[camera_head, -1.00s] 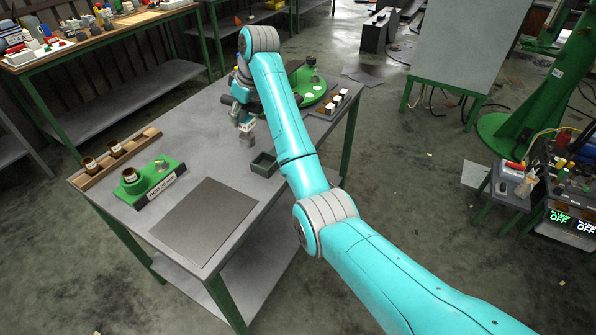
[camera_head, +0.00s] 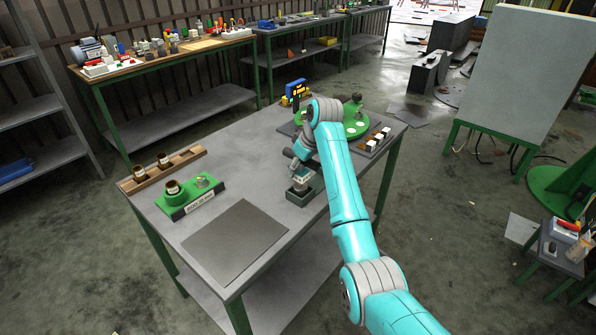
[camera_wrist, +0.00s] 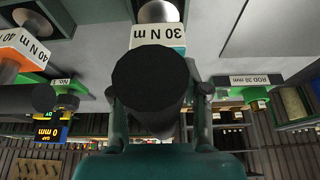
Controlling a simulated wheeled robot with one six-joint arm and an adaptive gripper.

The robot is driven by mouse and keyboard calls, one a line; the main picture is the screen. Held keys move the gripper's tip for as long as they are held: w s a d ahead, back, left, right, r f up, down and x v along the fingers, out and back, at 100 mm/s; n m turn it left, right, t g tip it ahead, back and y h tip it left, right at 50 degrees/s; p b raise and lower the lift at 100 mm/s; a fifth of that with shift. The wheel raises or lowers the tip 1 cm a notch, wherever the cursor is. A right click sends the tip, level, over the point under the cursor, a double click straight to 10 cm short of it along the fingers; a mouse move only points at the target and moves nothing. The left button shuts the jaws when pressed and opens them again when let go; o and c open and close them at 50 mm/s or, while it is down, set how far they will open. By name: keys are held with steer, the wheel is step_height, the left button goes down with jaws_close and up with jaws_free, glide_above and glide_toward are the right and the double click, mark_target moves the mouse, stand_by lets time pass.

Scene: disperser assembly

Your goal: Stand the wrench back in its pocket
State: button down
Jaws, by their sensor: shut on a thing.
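The wrench (camera_wrist: 155,85) is upright in my gripper (camera_wrist: 160,105). In the wrist view it has a round black handle end, a teal band, a white "30 N m" label and a silver lower end. My gripper is shut on it. In the head view my gripper (camera_head: 301,164) is over the small dark green pocket (camera_head: 303,200) on the table, with the wrench pointing down at it. I cannot tell how far the wrench's end is inside. A second wrench (camera_wrist: 25,62), orange and labelled "40 N m", stands close by on the left in the wrist view.
A green fixture (camera_head: 188,199) with a rod label and a wooden rack (camera_head: 180,165) with brown cups are left. A dark mat (camera_head: 235,240) lies in front. A green round fixture (camera_head: 355,120), a yellow-blue gauge (camera_head: 293,92) and a tray (camera_head: 377,139) are behind.

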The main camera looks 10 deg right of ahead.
steer(key=shift+f, duration=0.7)
steer(key=shift+f, duration=0.15)
steer(key=c, duration=0.6)
jaws_free()
steer(key=shift+o, duration=0.2)
steer(key=v, duration=1.2)
